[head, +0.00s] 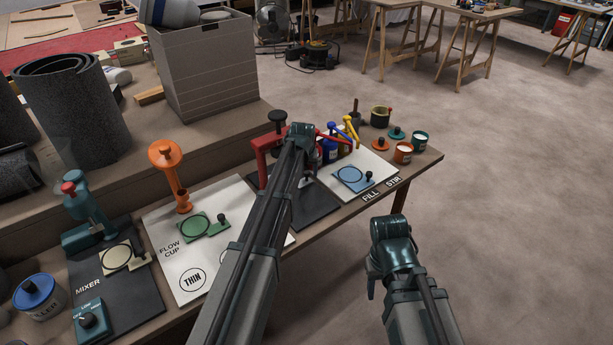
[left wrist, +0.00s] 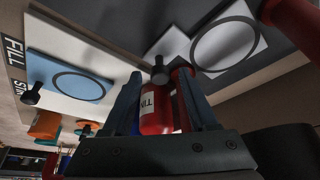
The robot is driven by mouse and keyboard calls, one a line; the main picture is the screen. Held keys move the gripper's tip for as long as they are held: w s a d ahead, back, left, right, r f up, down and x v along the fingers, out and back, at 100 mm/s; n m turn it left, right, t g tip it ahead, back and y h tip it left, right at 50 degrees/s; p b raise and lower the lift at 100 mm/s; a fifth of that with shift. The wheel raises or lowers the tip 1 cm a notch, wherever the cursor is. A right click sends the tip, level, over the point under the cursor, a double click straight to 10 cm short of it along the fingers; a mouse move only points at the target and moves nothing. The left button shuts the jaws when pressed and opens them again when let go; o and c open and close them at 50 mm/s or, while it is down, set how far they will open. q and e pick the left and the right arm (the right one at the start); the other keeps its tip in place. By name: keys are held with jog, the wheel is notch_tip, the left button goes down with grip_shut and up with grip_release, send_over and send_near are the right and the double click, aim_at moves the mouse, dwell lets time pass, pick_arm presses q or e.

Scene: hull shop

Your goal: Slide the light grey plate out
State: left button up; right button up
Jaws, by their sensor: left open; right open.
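The light grey plate (left wrist: 238,40) has a dark ring on it and a tab with a black knob (left wrist: 160,72). It lies on a dark board (left wrist: 212,85) under the red stand (head: 262,162). In the head view my left arm hides most of it. My left gripper (left wrist: 160,75) is open, and the knob shows between its fingertips, not gripped. A red bottle (left wrist: 155,112) with a white label shows beyond the fingers. In the head view my left gripper (head: 301,132) is over the bench by the red stand. My right gripper (head: 388,285) is open and empty, off the bench front.
A blue plate (head: 353,178) lies on the white board to the right, with bottles and small pots (head: 403,152) behind. A green plate (head: 197,226) under an orange stand (head: 165,155) and a cream plate (head: 118,258) lie left.

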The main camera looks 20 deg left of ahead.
pick_arm(q)
grip_shut()
dwell(1.4)
